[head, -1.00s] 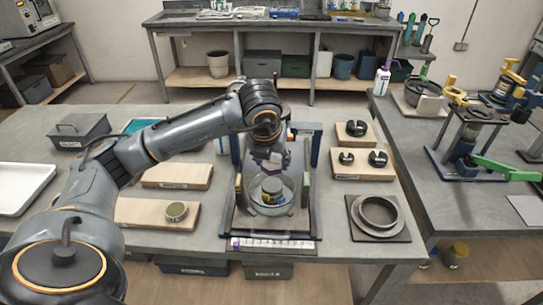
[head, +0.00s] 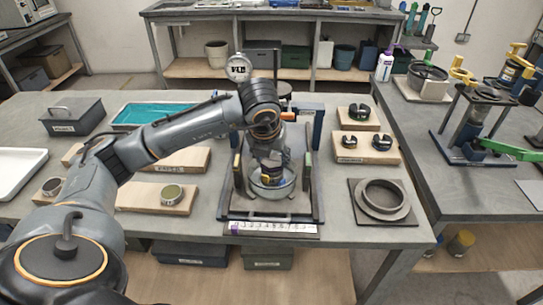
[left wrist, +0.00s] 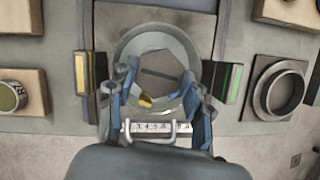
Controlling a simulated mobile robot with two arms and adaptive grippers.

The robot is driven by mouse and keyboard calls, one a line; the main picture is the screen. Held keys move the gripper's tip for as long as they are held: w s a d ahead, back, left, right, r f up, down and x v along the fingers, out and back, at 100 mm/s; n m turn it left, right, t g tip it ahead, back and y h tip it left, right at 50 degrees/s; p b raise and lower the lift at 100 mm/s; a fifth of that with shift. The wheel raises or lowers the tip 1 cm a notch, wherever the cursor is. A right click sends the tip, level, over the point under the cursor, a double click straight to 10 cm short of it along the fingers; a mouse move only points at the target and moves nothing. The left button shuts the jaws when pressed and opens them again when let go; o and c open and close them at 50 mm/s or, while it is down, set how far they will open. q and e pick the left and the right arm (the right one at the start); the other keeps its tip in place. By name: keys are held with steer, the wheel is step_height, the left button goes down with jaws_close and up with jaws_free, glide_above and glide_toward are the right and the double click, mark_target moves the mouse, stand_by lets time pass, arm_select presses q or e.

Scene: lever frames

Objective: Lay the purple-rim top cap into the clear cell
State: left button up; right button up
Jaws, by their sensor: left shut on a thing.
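The clear cell (head: 287,190) is a see-through round bowl in the dark frame at the middle of the table; its rim also shows in the left wrist view (left wrist: 130,44). My left gripper (head: 270,178) reaches down over it, with the fingertips at or just inside its mouth. In the left wrist view its blue-grey fingers (left wrist: 160,100) are shut on a grey piece with a dark slot (left wrist: 160,66), taken to be the purple-rim top cap. Its purple rim cannot be made out, and I cannot tell whether it touches what lies below. My right gripper is not in view.
Upright posts of the frame (head: 310,170) stand close on both sides of the cell. A white scale strip (head: 272,228) lies in front. A grey ring (head: 382,195) is at right, and a wooden block with a round part (head: 172,192) at left.

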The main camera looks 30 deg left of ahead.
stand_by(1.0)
arm_select(q)
steer(key=shift+f+b, duration=0.1)
steer(key=shift+b, duration=0.4)
steer(key=o, duration=1.5)
